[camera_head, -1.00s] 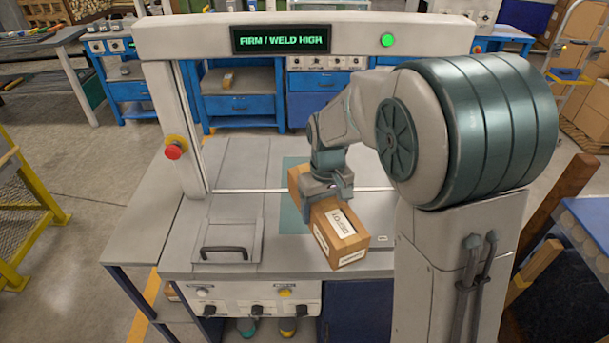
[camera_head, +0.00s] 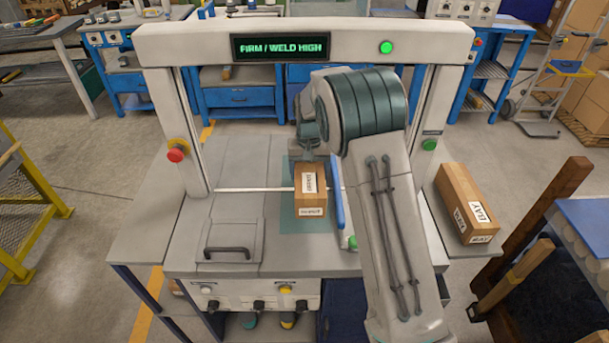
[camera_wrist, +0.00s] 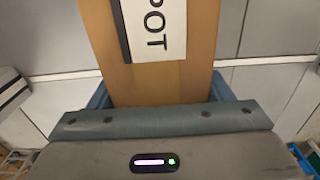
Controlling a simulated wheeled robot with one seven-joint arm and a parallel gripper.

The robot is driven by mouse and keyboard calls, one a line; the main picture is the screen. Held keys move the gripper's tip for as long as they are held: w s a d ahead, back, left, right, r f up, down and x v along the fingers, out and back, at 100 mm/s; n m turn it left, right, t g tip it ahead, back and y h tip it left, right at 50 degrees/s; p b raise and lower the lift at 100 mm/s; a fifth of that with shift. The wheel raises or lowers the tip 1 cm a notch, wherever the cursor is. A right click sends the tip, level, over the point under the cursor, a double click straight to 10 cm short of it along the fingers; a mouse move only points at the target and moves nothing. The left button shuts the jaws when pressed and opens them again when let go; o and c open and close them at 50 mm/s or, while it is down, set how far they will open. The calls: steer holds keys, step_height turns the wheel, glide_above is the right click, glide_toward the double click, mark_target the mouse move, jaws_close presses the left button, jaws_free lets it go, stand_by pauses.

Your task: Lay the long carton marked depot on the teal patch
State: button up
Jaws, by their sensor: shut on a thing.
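The long brown carton (camera_head: 312,205) lies lengthwise over the teal patch (camera_head: 288,221) on the bench, roughly parallel to the patch's sides. Whether it rests on the patch or hangs just above it I cannot tell. Its white label shows upside down in the head view; in the wrist view the carton (camera_wrist: 163,82) shows the letters "POT". My gripper (camera_head: 309,156) is at the carton's far end, partly hidden by my arm. In the wrist view my gripper (camera_wrist: 160,98) is shut on the carton, with blue fingers at both sides.
Another long carton marked BAY (camera_head: 465,203) lies on the side shelf at right. A blue bar (camera_head: 337,192) stands close right of the held carton. A grey frame (camera_head: 195,130) with a sign spans the bench. A lid with a black handle (camera_head: 227,251) is at left.

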steer(key=w+f, duration=0.2)
steer(key=w, duration=0.1)
steer(key=w+a+f+p, duration=0.1)
steer(key=shift+w+a, duration=0.1)
steer(key=shift+w, duration=0.3)
steer(key=shift+f+p, duration=0.6)
steer(key=shift+f, duration=1.45)
steer(key=o, duration=1.3)
steer(key=shift+o, duration=0.2)
step_height(320, 180, up, 8)
steer(key=shift+s+f+b, duration=0.1)
steer(key=shift+b, duration=0.7)
steer(key=shift+f, duration=0.1)
